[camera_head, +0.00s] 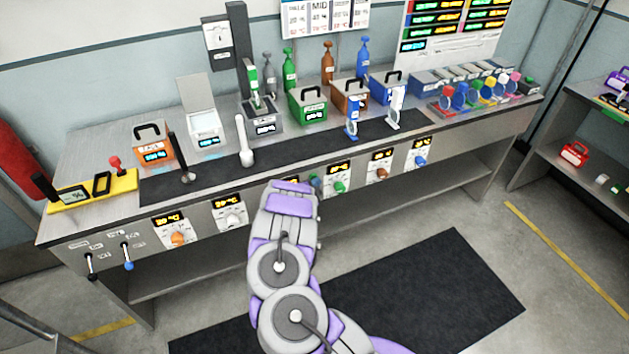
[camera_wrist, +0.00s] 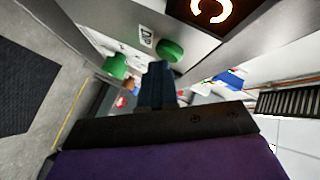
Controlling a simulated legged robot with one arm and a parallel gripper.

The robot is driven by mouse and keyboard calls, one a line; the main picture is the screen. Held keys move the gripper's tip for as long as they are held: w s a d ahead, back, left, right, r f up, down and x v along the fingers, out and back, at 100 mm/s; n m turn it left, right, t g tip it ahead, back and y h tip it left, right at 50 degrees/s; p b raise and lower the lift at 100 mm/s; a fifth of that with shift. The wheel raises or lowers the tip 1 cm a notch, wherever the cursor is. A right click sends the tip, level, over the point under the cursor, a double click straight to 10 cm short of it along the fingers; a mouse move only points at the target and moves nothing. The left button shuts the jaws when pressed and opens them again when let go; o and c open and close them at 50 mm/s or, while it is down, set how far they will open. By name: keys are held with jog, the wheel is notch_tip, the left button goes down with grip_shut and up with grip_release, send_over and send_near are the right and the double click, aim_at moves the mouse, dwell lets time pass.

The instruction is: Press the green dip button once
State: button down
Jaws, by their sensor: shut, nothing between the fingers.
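My gripper (camera_wrist: 160,70) points at the front panel of the counter in the wrist view, its dark fingers shut with nothing between them. A round green button (camera_wrist: 170,50) stands on the panel just past the fingertips, beside a dark display with a glowing orange digit. I cannot tell if the fingers touch it. A second green knob (camera_wrist: 115,66) is further left in that view. In the head view my purple and grey arm reaches up to the panel and hides part of it. A green knob (camera_head: 339,187) shows to its right; the fingertips are not clear there.
The counter (camera_head: 90,208) carries colored boxes with handles, bottles and levers. More panel dials sit left and right of my arm, including a white one (camera_head: 231,218), an orange one (camera_head: 178,238) and a blue one (camera_head: 421,160). A dark mat (camera_head: 440,285) covers open floor.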

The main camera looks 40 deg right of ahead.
jog(key=shift+s, duration=0.1)
jog(key=shift+s+a+p, duration=0.3)
jog(key=shift+s+p, duration=0.05)
jog(key=shift+s, duration=0.65)
jog(key=shift+s+a+p, duration=0.2)
jog(key=shift+s+p, duration=0.15)
jog(key=shift+s, duration=0.4)
jog(key=shift+s+a+p, duration=0.15)
jog(key=shift+s+p, duration=0.25)
jog(key=shift+s, duration=0.4)
jog(key=shift+s+a+p, duration=0.2)
jog(key=shift+s+p, duration=0.15)
jog(key=shift+s, duration=0.4)
